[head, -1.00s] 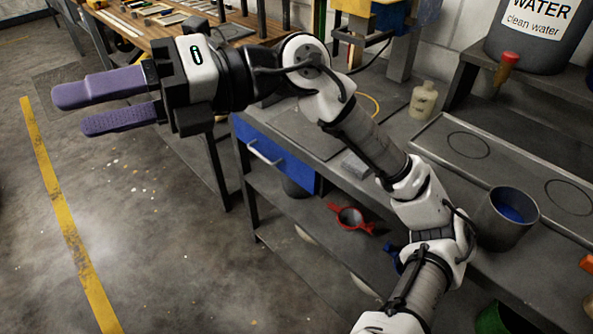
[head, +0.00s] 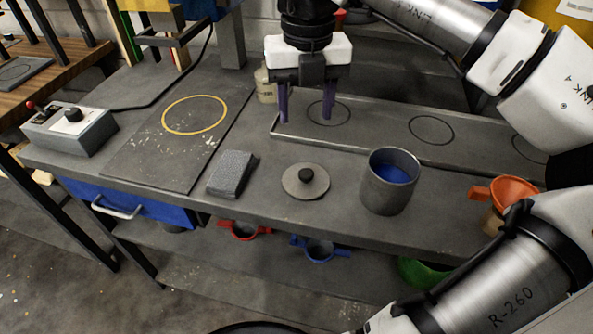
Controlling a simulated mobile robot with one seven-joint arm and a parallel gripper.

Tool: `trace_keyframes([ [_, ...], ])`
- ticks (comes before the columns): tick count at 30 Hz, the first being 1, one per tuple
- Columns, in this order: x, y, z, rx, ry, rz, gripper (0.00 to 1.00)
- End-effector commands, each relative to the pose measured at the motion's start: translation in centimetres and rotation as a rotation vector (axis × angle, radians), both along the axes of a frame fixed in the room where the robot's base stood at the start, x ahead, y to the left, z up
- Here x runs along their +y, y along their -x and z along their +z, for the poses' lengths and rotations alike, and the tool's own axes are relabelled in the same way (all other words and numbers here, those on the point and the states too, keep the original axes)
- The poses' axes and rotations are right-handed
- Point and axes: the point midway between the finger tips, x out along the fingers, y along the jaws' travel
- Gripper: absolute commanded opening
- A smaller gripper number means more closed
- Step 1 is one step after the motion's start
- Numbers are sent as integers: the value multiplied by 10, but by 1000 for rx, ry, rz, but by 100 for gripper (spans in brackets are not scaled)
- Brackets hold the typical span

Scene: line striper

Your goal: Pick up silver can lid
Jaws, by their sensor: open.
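The silver can lid (head: 291,186) is a flat grey disc with a black knob at its centre. It lies on the grey workbench, between a grey block and an open metal can (head: 376,191) with blue liquid inside. My gripper (head: 306,108) points down with two purple fingers spread apart and nothing between them. It is behind the lid in the picture, over the left part of a long tray with ring marks. The fingers do not touch the lid.
A grey block (head: 232,173) lies left of the lid. A cream bottle (head: 265,84) stands behind the gripper. An orange funnel (head: 507,191) is at the right. A control box (head: 71,128) sits far left. The tray (head: 385,140) has a raised edge.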

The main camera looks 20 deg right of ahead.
Motion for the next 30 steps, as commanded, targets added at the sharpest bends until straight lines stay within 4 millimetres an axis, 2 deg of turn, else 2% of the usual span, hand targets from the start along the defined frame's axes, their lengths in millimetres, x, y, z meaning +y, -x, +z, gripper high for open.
trace_keyframes([
  [2,-4,2,-8,6,7,-10,51],
  [12,-2,2,-70,5,2,-5,51],
  [20,-2,2,-89,3,1,-4,51],
  [27,-2,6,-124,3,0,-5,51],
  [30,-2,6,-133,1,1,-5,51],
])
